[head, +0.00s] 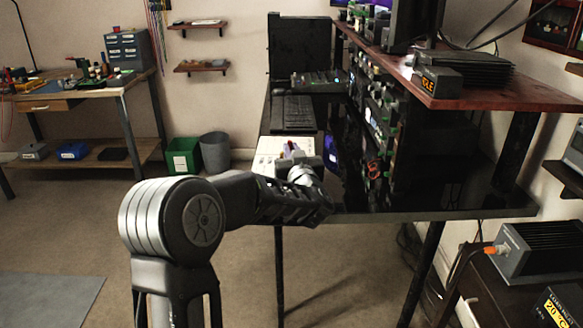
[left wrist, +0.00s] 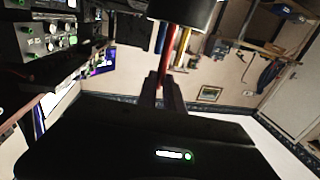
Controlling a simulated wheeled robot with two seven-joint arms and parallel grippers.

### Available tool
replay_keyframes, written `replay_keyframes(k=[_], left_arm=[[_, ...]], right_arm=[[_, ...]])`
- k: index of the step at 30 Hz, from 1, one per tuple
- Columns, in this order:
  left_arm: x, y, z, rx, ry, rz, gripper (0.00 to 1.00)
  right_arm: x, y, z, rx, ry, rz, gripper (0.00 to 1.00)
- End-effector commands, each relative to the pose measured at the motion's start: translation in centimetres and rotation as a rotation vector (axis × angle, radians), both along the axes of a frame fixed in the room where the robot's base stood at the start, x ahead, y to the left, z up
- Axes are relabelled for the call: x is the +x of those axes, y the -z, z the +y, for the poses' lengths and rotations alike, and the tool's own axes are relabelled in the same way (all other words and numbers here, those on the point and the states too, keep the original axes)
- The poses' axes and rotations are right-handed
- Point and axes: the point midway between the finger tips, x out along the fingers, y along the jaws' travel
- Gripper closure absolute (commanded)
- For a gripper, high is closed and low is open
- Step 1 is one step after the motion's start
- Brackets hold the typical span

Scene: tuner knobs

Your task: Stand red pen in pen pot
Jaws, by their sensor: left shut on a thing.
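My left gripper (head: 296,160) is over the near left end of the black desk. It also shows in the left wrist view (left wrist: 164,88), where its fingers are closed on the red pen (left wrist: 171,54). The dark round pen pot (left wrist: 184,11) is at the top edge of that view, which is upside down. A blue pen (left wrist: 160,38) and a yellow pen (left wrist: 183,46) stick out of it beside the red pen. The red pen runs from the fingers to the pot's rim; I cannot tell how deep its end is. In the head view the gripper mostly hides the pot.
The black desk (head: 440,213) carries a keyboard (head: 293,113) behind my gripper and a white sheet (head: 268,150) beside it. A rack of electronics (head: 378,125) stands to the right, under a red-brown shelf (head: 500,92).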

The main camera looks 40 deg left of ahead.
Motion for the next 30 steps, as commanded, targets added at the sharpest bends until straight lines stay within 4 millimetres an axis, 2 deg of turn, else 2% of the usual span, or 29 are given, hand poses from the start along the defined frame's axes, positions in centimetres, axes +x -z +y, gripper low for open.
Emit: replay_keyframes(k=[5,13,27,28,30], left_arm=[[0.0,0.4,0.0,0.0,0.0,0.001,1.0],[0.0,4.3,0.0,-0.001,0.001,0.004,1.0],[0.0,5.0,0.0,-0.001,0.001,0.001,1.0],[0.0,4.8,0.0,0.0,0.001,0.0,0.87],[0.0,4.8,0.0,-0.001,0.001,0.001,0.81]], right_arm=[[0.0,0.1,0.0,0.0,0.0,0.0,0.64],[0.0,1.0,0.0,0.0,0.001,0.0,0.64],[0.0,1.4,0.0,0.0,0.001,0.0,0.64],[0.0,1.2,0.0,0.0,0.001,0.0,0.64],[0.0,1.2,0.0,0.0,0.001,0.0,0.64]])
